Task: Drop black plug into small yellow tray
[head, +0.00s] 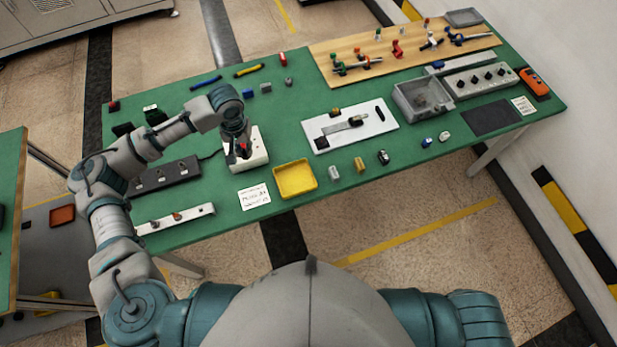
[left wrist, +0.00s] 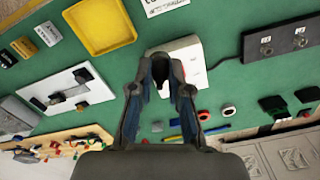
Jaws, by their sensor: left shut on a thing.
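The small yellow tray (head: 295,179) lies empty on the green table near its front edge; it also shows in the left wrist view (left wrist: 100,26). My left gripper (head: 241,146) is over a white box (head: 257,158), just left of and behind the tray. In the left wrist view the fingers (left wrist: 160,68) close around a dark piece, apparently the black plug (left wrist: 158,57), at the white box. The fingers hide much of the plug, and I cannot tell whether it still touches the box. My right gripper is out of view.
A black socket strip (head: 165,175) lies left of the white box. A paper label (head: 253,196) lies left of the tray, and small blocks (head: 334,172) lie right of it. A white board (head: 350,128) and a grey bin (head: 423,97) stand farther right.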

